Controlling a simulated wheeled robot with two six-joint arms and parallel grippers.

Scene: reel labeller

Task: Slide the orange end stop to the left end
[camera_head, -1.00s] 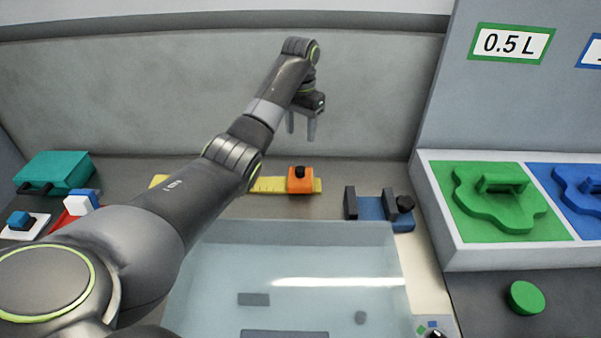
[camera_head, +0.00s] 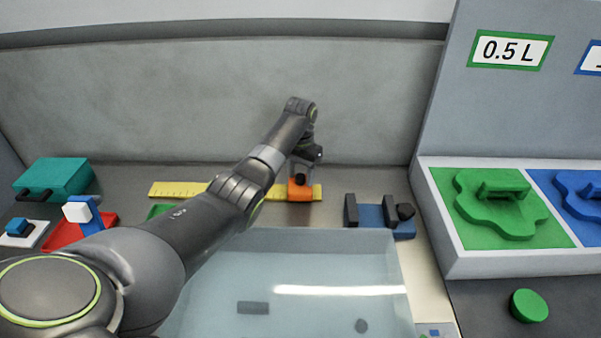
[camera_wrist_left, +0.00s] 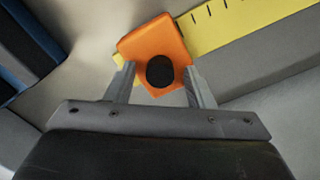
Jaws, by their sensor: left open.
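The orange end stop (camera_head: 300,192) sits near the right end of the yellow ruler (camera_head: 180,189) and has a dark round knob on top. In the left wrist view the orange end stop (camera_wrist_left: 150,42) and its knob lie ahead of and between my fingertips, with the yellow ruler (camera_wrist_left: 225,22) running off to the upper right. My left gripper (camera_head: 301,176) is lowered over the end stop; the left wrist view shows its fingers (camera_wrist_left: 160,78) spread, one on each side of the knob. Whether the fingers touch the block is unclear. My right gripper is not in view.
A blue clamp-like fixture (camera_head: 372,214) stands just right of the ruler. A clear-topped bin (camera_head: 290,300) lies in front. A teal box (camera_head: 55,178) and a red fixture (camera_head: 75,232) stand at the left. Green and blue panels (camera_head: 495,205) are at the right.

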